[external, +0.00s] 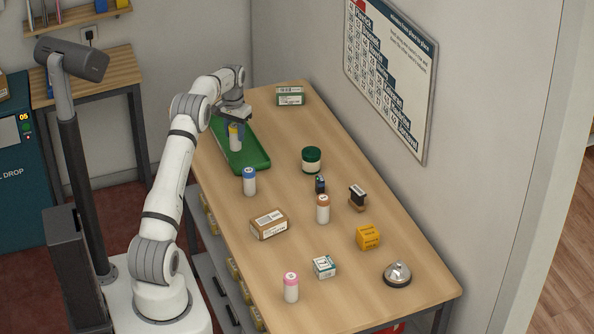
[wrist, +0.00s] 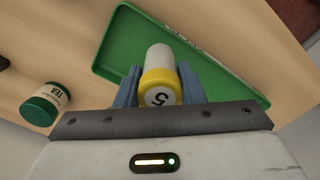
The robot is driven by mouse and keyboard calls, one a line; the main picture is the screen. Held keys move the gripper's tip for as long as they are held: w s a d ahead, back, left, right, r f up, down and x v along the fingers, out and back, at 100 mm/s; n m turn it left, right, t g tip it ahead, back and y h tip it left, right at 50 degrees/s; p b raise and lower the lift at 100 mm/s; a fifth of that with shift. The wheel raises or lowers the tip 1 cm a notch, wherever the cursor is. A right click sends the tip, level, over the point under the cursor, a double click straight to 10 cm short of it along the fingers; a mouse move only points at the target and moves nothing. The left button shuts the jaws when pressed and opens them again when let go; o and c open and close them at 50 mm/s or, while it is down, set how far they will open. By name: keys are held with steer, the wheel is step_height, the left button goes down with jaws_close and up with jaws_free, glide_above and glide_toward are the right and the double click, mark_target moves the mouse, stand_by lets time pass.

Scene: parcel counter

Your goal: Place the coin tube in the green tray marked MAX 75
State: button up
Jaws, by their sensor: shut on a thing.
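A white coin tube with a yellow cap marked 5 (wrist: 158,88) is between the blue fingers of my gripper (wrist: 159,92), which is shut on it. In the external view the coin tube (external: 235,142) stands upright within the outline of the green tray (external: 256,160); my gripper (external: 234,128) comes from above. I cannot tell whether the tube's base touches the tray floor. The green tray (wrist: 118,57) also fills the middle of the wrist view.
Other capped tubes stand on the counter: blue (external: 249,181), orange (external: 322,208) and pink (external: 291,287). A green-lidded jar (external: 312,160) stands right of the tray. A brown box (external: 269,224) lies nearer the front, and a green-white box (external: 290,96) at the back.

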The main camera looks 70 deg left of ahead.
mark_target(235, 143)
steer(key=shift+f+p, duration=0.5)
steer(key=shift+f, duration=1.7)
steer(key=shift+f, duration=0.2)
steer(key=o, duration=1.1)
